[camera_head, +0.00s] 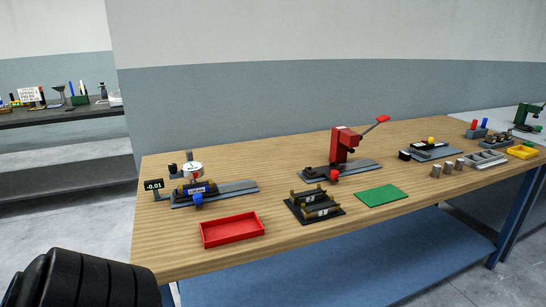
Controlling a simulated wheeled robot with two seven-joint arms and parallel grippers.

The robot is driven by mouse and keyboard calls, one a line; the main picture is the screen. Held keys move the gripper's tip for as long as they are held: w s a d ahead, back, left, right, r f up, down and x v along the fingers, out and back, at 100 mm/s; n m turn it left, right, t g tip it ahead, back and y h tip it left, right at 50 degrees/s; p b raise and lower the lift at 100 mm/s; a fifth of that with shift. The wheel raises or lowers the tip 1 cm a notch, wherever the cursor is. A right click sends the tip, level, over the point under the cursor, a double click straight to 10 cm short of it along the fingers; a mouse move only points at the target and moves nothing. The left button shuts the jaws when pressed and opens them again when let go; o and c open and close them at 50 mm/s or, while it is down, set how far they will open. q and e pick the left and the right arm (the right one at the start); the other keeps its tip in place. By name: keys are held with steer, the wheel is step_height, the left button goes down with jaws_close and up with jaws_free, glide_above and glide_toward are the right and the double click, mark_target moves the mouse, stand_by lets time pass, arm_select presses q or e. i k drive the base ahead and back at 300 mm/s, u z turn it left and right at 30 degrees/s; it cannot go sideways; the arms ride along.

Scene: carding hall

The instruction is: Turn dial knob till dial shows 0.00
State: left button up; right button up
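A dial gauge with a round white face (193,169) stands on a grey fixture (238,187) at the left of the wooden bench. A blue knob (198,199) sits at the fixture's front. A small black display (154,184) left of the gauge appears to read -0.01. The needle on the dial face is too small to read. A black ribbed part of my own arm fills the lower left corner, well apart from the knob. Neither gripper's fingers show.
A red tray (232,241) lies in front of the gauge fixture. A black fixture with brass posts (289,207), a green mat (381,195) and a red lever press (342,146) stand to its right. Metal cylinders (448,168) and a yellow tray (522,152) are farther right.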

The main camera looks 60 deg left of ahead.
mark_target(172, 168)
steer(key=z, duration=0.55)
steer(key=k, duration=1.3)
steer(key=u, duration=0.85)
